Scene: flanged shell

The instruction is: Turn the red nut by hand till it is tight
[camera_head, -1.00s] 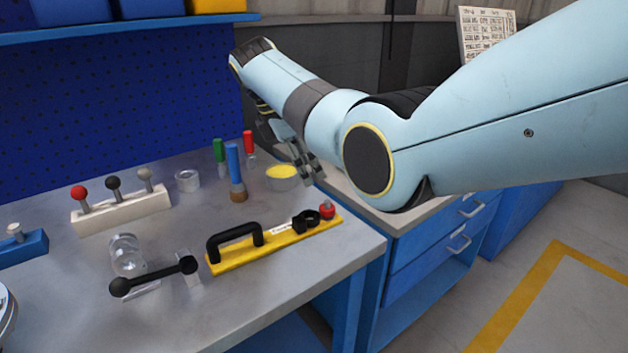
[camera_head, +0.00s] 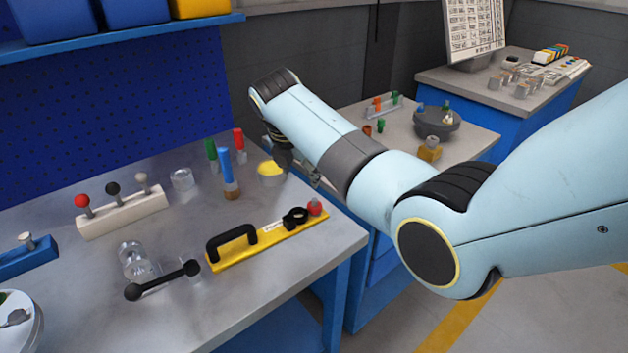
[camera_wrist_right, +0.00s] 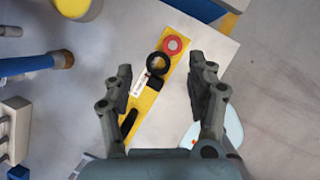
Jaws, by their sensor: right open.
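The red nut (camera_head: 315,207) sits at the right end of a yellow bar (camera_head: 275,240), which lies on the grey bench near its front right edge. A black ring (camera_head: 295,217) stands beside the nut, and a black handle (camera_head: 231,243) is at the bar's other end. In the right wrist view the red nut (camera_wrist_right: 172,45) shows from above, just past the black ring (camera_wrist_right: 157,63). My right gripper (camera_wrist_right: 160,72) is open and empty, its two fingers apart on either side of the bar in that view. In the head view my arm mostly hides it. My left gripper is not seen.
A yellow-topped round container (camera_head: 271,169) and red, green and blue-handled tools (camera_head: 227,175) stand behind the bar. A white block with ball knobs (camera_head: 122,212) is farther back.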

